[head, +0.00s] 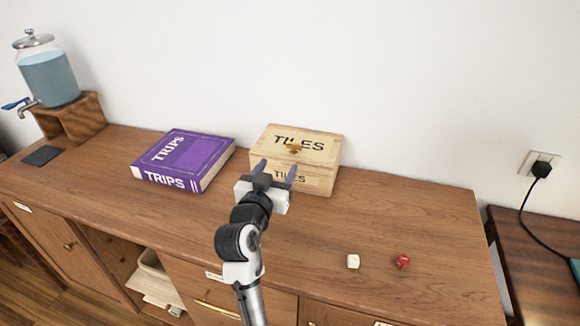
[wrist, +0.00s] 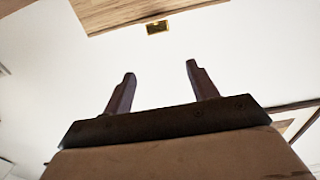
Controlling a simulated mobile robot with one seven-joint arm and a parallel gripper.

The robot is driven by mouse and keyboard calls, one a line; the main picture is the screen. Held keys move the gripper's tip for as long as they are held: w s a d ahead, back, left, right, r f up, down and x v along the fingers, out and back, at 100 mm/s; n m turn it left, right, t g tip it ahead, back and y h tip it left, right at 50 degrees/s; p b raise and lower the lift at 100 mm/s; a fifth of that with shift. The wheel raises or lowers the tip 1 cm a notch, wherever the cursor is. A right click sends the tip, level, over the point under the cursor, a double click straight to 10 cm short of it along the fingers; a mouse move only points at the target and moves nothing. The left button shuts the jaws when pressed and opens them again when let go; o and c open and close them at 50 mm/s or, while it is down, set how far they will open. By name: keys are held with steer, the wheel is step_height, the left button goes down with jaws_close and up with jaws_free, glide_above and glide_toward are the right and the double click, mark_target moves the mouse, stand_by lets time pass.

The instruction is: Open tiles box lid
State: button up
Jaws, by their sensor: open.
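The tiles box (head: 315,182) is a pale wooden box near the back of the cabinet top, against the white wall. A brass clasp (wrist: 157,27) on pale wood shows beyond the fingertips there.
A purple TRIPS book (head: 185,160) lies left of the box. A drinks dispenser (head: 48,78) on a wooden stand (head: 75,118) is at the far left. A white die (head: 353,261) and a red die (head: 402,262) lie at the front right. The cabinet top right of the box is clear.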

glide_toward(288, 165)
steer(key=w, duration=0.1)
steer(key=p+x, duration=0.2)
steer(key=x, duration=0.4)
steer(key=shift+w+d+r+p, duration=0.1)
steer(key=shift+d+p, duration=0.05)
steer(key=shift+p, duration=0.2)
steer(key=shift+w+d, duration=0.15)
steer(key=shift+w, duration=0.4)
jaws_close()
